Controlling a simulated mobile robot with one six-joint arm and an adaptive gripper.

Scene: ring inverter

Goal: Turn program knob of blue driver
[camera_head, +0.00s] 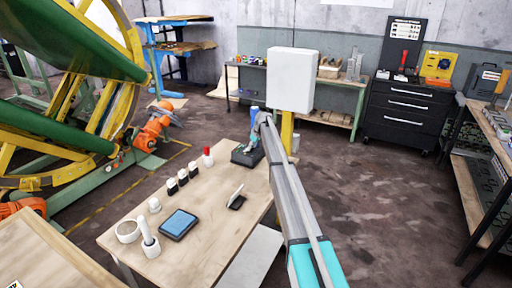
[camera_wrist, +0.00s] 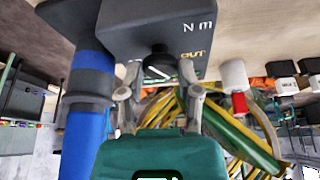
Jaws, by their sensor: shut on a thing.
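A dark grey box (camera_wrist: 140,22) marked "N m" and "OUT" fills the top of the wrist view. A black knob (camera_wrist: 158,60) with a white pointer line sits on its near face. My gripper (camera_wrist: 162,80) has a finger on each side of the knob and is shut on it; the exact contact is hard to see. A blue cylinder with a dark collar, the blue driver (camera_wrist: 88,135), stands beside the left finger. In the head view the dark box (camera_head: 242,156) sits at the far right end of the wooden table, partly hidden by my gripper (camera_head: 263,125); the driver's blue top (camera_head: 254,110) shows above.
The wooden table (camera_head: 205,262) also holds a tablet (camera_head: 178,224), a white ring (camera_head: 128,231), a small stand (camera_head: 237,197), several dark-and-white pieces and a red-topped item (camera_head: 208,157). A white panel (camera_head: 292,80) on a yellow post stands behind my gripper. Open floor lies to the right.

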